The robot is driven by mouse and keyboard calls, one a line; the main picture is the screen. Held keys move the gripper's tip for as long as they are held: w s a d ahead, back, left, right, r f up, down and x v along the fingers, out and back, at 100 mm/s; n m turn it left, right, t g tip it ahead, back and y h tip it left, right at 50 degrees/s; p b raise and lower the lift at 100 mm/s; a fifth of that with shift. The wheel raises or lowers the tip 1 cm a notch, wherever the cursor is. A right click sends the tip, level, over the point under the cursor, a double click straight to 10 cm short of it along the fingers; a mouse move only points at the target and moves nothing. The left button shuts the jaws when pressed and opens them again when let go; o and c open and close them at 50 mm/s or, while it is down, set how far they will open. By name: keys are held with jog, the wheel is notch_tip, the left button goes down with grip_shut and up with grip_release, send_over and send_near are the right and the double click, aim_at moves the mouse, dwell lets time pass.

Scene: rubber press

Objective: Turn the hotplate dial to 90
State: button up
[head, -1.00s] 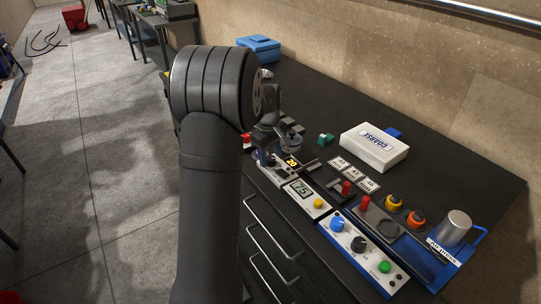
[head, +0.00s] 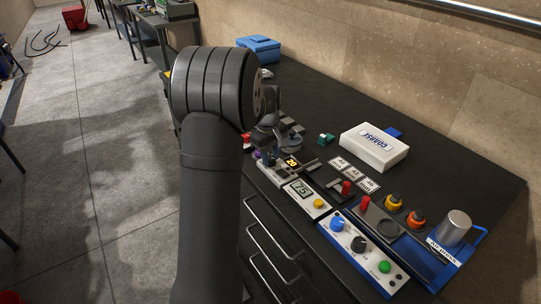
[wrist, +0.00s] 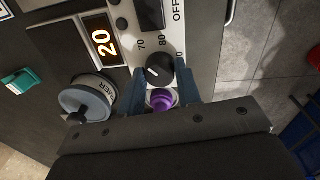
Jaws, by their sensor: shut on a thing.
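The black hotplate dial (wrist: 160,68) sits on a white panel in the wrist view. Labels 70 and 80 stand beside it, and another label is partly hidden by the right finger. A white pointer line shows on the dial's left side. My gripper (wrist: 164,72) is shut on the dial, one blue-grey finger on each side. The hotplate display (wrist: 103,43) reads 20 in orange; it also shows in the head view (head: 292,162). A purple knob (wrist: 162,100) lies between the fingers, nearer my palm. In the head view my arm partly hides the hotplate.
A round grey-blue knob (wrist: 86,103) stands left of my gripper. A teal block (wrist: 19,79) lies farther left.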

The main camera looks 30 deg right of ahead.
jog(key=m, duration=0.6)
jog(key=shift+w+m, duration=0.1)
jog(key=shift+m, duration=0.3)
jog(key=m, duration=0.3)
jog(key=shift+m, duration=0.4)
jog(key=m, duration=0.3)
jog(key=shift+g, duration=0.3)
jog(key=m, duration=0.5)
jog(key=shift+w+y, duration=0.1)
jog(key=shift+y, duration=0.2)
jog(key=shift+d+m, duration=0.1)
jog(key=shift+m, duration=2)
jog(key=o, duration=1)
